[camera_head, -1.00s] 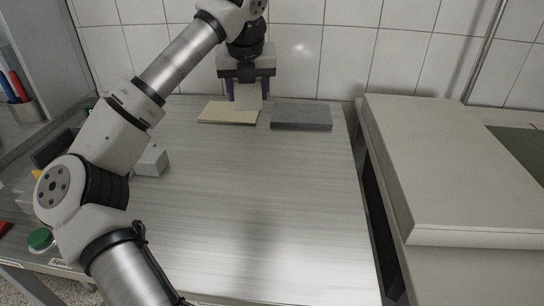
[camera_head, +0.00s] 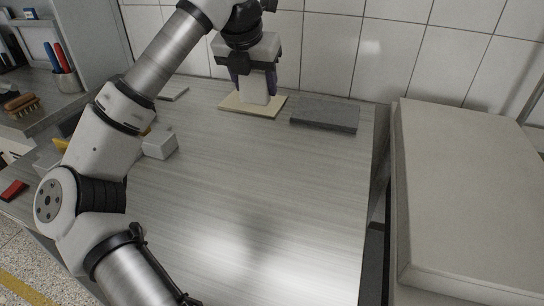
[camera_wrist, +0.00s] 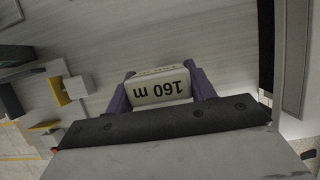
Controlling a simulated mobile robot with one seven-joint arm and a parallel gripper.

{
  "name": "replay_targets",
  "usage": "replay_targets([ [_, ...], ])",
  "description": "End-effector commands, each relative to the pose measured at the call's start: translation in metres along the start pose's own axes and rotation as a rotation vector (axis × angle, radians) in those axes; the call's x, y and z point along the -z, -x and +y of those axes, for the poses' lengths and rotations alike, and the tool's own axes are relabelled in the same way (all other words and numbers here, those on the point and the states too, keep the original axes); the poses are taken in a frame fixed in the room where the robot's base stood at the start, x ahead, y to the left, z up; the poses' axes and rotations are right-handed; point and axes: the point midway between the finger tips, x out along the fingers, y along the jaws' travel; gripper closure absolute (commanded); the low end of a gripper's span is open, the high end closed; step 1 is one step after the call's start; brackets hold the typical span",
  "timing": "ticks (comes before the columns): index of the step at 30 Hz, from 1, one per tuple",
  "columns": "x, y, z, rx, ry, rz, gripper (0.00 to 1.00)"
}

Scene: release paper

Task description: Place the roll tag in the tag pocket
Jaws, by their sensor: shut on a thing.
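My gripper (camera_head: 254,84) is shut on the white roll tag (camera_head: 255,94), one purple finger on each side. In the wrist view the tag (camera_wrist: 160,88) reads "160 m" upside down between the fingers. In the head view the tag hangs in front of or over a thin cream board (camera_head: 234,105) at the back of the table; I cannot tell whether they touch. I cannot make out a tag pocket for certain in either view.
A dark grey slab (camera_head: 325,117) lies right of the cream board. A white block (camera_head: 160,145) stands at the left, near my arm. The middle of the table (camera_head: 250,190) is clear. A large pale slab (camera_head: 465,190) stands at the right, and a tiled wall (camera_head: 330,40) behind.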

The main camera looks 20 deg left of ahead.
Motion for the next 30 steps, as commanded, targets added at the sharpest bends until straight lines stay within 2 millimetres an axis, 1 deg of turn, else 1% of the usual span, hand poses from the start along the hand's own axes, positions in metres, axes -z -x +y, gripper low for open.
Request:
replay_targets([
  [2, 0.005, -0.01, 0.001, 0.002, 0.0, 0.001, 0.72],
  [4, 0.011, -0.024, 0.001, 0.005, -0.001, 0.002, 0.72],
  [12, 0.039, -0.091, 0.0, 0.006, 0.0, 0.003, 0.72],
  [15, 0.048, -0.114, 0.0, 0.005, 0.001, 0.001, 0.72],
  [18, 0.056, -0.132, 0.0, 0.004, 0.0, 0.001, 0.72],
  [21, 0.059, -0.143, 0.0, 0.002, 0.001, 0.0, 0.72],
  [26, 0.063, -0.152, 0.0, 0.001, 0.0, 0.0, 0.72],
  [30, 0.071, -0.169, 0.001, 0.003, 0.001, 0.002, 0.72],
])
